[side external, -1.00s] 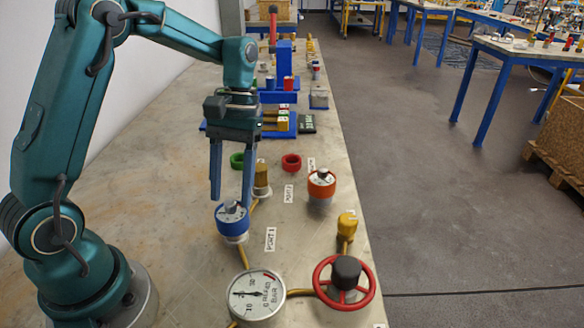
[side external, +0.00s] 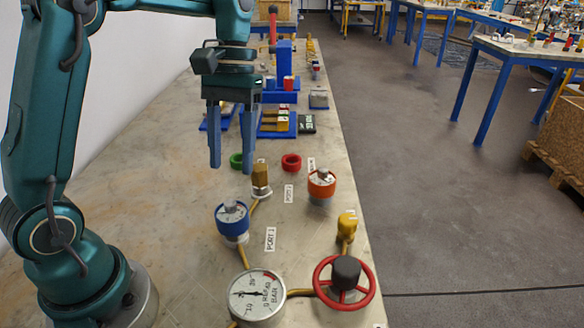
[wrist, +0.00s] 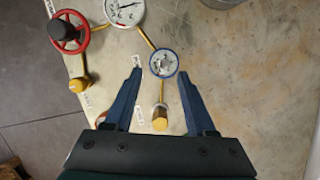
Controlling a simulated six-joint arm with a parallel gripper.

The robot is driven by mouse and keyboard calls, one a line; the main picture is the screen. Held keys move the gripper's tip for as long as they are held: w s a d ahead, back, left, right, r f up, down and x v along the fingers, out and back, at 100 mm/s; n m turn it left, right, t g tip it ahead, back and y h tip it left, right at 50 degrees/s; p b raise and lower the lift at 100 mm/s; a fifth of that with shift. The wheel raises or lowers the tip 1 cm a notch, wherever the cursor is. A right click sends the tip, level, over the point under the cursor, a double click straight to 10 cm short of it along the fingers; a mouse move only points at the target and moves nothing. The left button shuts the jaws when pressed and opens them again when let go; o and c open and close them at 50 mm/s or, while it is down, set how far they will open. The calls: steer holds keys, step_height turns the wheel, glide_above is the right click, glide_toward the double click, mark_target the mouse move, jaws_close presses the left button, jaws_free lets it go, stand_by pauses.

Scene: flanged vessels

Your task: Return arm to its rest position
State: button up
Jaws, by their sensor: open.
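My gripper (side external: 231,168) is open and empty. It hangs with its fingers pointing down above the table, behind the blue-ringed vessel (side external: 232,218). The brass fitting (side external: 261,178) also stands just right of the fingers in the side view. Nothing is held in the jaws.
An orange-ringed vessel (side external: 321,185), a yellow fitting (side external: 347,226), a pressure gauge (side external: 257,296) and a red handwheel (side external: 343,283) stand along the right side. Green (side external: 236,160) and red (side external: 291,162) rings lie farther back. The table's left side (side external: 150,190) is bare.

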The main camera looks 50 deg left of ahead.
steer(key=s+d+r+m+t+y, duration=0.1)
steer(key=s+d+r+m+t, duration=0.1)
steer(key=s+d+r+t, duration=0.3)
steer(key=s+a+f+m+t, duration=0.1)
steer(key=s+f+m+t, duration=0.2)
steer(key=s+f, duration=0.1)
steer(key=shift+a+f+y, duration=0.3)
steer(key=shift+y, duration=0.1)
steer(key=shift+s, duration=0.1)
stand_by(1.0)
